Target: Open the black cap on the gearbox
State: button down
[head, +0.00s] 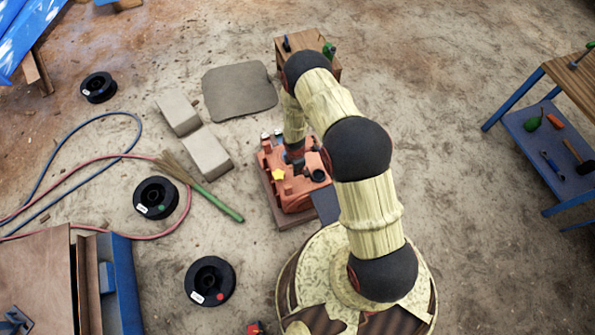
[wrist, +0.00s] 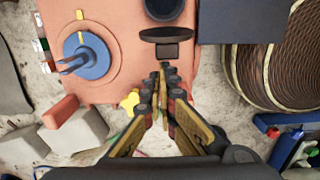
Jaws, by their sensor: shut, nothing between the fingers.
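The gearbox is an orange-red housing (head: 291,190) on a board left of my base; its top fills the upper wrist view (wrist: 110,50). A dark round neck (wrist: 163,8) stands at the top of the wrist view. Just below it a thin dark disc, apparently the black cap (wrist: 166,35), shows nearly edge-on above a small dark block, apart from the neck's opening. My gripper (wrist: 165,72) is shut and empty, its fingertips just below that block; I cannot tell if they touch. In the head view my arm partly hides the gearbox.
A blue round fitting (wrist: 86,57) and a yellow star-shaped knob (wrist: 130,101) sit beside my fingers; the knob also shows in the head view (head: 279,175). Pale blocks (head: 207,158), a broom (head: 215,200) and black spools (head: 155,198) lie left. A blue-framed bench (head: 550,150) stands right.

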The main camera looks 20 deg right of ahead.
jog(key=a+b, duration=0.1)
jog(key=a, duration=0.3)
notch_tip(320, 180, up, 9)
jog(key=d+p, duration=0.2)
jog(key=p, duration=0.2)
jog(key=shift+r, duration=0.1)
